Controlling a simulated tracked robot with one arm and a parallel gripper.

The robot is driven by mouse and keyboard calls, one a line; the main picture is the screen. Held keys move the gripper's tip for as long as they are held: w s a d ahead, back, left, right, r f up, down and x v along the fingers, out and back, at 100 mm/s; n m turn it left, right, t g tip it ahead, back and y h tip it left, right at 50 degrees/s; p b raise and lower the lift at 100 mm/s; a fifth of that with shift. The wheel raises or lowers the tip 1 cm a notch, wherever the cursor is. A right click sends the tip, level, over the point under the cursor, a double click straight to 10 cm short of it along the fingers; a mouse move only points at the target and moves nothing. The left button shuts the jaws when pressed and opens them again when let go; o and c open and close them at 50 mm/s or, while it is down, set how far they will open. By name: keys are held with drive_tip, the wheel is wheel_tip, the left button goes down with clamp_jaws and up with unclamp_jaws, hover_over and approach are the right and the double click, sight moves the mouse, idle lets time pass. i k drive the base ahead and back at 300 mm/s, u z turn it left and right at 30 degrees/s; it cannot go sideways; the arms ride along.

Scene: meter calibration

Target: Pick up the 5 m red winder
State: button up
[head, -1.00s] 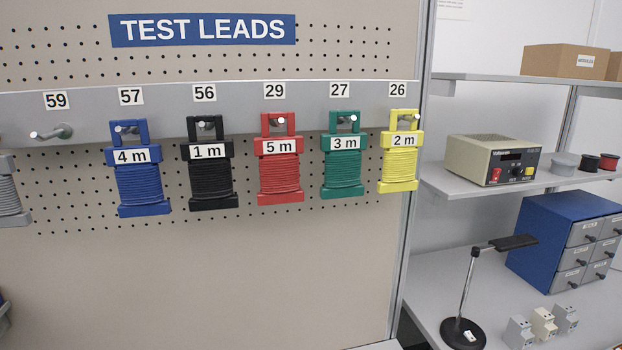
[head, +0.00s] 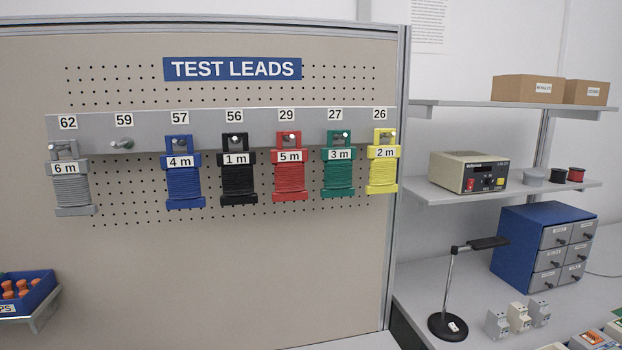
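The 5 m red winder (head: 290,179) hangs by its top loop on the peg under number 29, on the grey rail (head: 350,118) of the pegboard. Its white label reads 5 m. It hangs upright and apart from its neighbours, the black 1 m winder (head: 238,181) on its left and the green 3 m winder (head: 338,179) on its right. My gripper is not in view.
A blue 4 m winder (head: 184,184), a grey 6 m winder (head: 72,188) and a yellow 2 m winder (head: 383,174) share the rail. Peg 59 (head: 122,144) is empty. A blue bin (head: 45,289) juts out lower left. Shelves and a bench with a lamp (head: 448,326) stand right.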

sight(289, 166)
drive_tip(key=u, duration=0.15)
drive_tip(key=i, duration=0.9)
drive_tip(key=z, duration=0.1)
